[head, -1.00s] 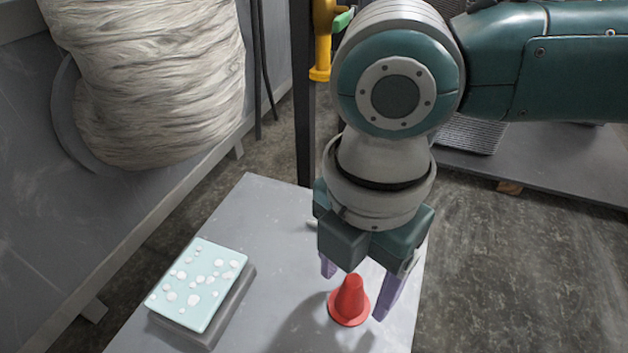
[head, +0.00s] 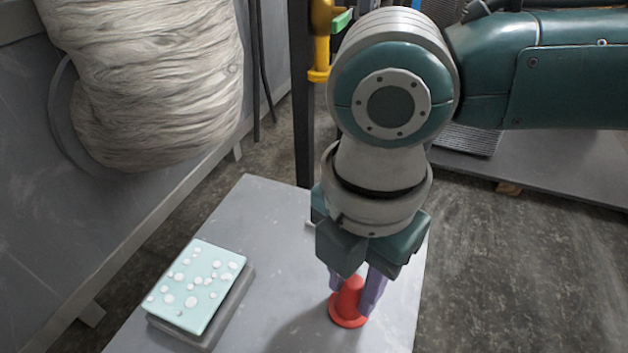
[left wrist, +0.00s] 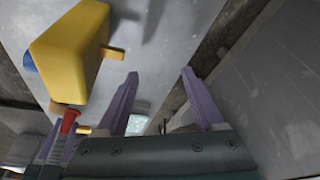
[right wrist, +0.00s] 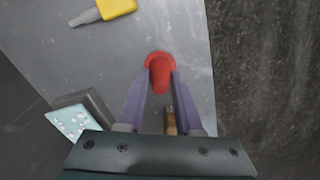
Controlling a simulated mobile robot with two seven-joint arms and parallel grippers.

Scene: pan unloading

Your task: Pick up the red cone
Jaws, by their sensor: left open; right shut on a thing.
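The red cone (head: 347,301) stands upright on the grey table, near its right edge in the head view. My right gripper (head: 356,286) points down over it and is shut on its upper part, one purple finger on each side. In the right wrist view the cone (right wrist: 160,72) sits between the tips of my right fingers (right wrist: 161,82). Its base appears to rest on the table. My left gripper (left wrist: 160,84) is open and empty in the left wrist view. The cone (left wrist: 69,121) also shows there at the lower left. My left gripper is outside the head view.
A grey table (head: 275,235) holds a pale teal, white-spotted sponge-like block on a dark base (head: 198,284) at the left. A yellow object (right wrist: 117,8) and a small brown-handled item (right wrist: 170,120) show in the right wrist view. A large fibre roll (head: 160,80) stands behind left.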

